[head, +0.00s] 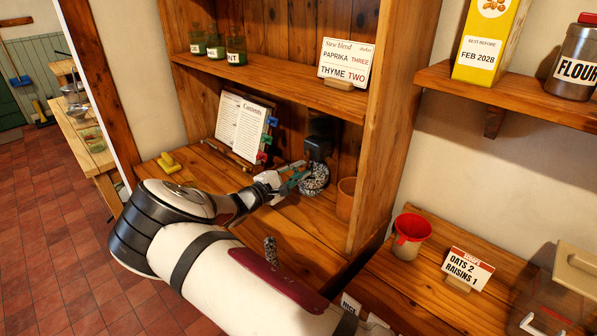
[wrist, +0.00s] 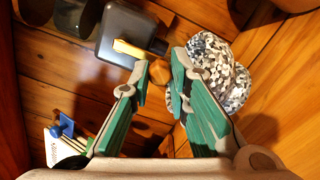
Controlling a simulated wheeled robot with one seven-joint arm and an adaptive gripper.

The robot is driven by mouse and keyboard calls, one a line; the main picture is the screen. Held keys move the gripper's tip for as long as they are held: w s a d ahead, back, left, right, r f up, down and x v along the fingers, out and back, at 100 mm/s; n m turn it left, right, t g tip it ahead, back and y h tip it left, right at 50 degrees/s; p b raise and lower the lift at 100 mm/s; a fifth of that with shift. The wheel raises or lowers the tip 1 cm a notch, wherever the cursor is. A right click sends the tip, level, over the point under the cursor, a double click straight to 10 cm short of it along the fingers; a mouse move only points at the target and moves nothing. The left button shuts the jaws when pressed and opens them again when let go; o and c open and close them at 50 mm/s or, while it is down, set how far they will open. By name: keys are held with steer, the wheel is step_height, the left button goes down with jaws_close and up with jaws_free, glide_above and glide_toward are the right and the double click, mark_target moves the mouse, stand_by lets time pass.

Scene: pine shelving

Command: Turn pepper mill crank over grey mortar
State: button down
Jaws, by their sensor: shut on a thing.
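The pepper mill (head: 319,138) is a dark, boxy body at the back of the lower shelf. In the wrist view the mill (wrist: 118,32) has a yellow crank arm (wrist: 130,49) with a round brown knob (wrist: 160,71). The mortar (head: 315,184) is speckled grey, black and white, below the mill in the head view; it also shows in the wrist view (wrist: 232,88), right of my fingers. My gripper (wrist: 159,77) has its green-padded fingers on either side of the knob, shut on it. My gripper (head: 292,177) partly covers the mortar in the head view. The mortar's inside is not clearly visible.
An open book (head: 241,125) with coloured clips stands left of the mill. A terracotta pot (head: 346,198) stands close to the right, by the shelf's side wall. The upper shelf (head: 285,84) overhangs the mill.

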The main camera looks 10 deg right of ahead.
steer(key=shift+f, duration=0.1)
steer(key=c, duration=1.5)
jaws_free()
steer(key=s+d+r+n+b, duration=0.1)
steer(key=s+d+r+n, duration=0.2)
steer(key=n, duration=1)
steer(key=b+v, duration=0.1)
steer(key=v, duration=1.3)
steer(key=shift+s+a+f, duration=0.15)
steer(key=shift+a, duration=0.15)
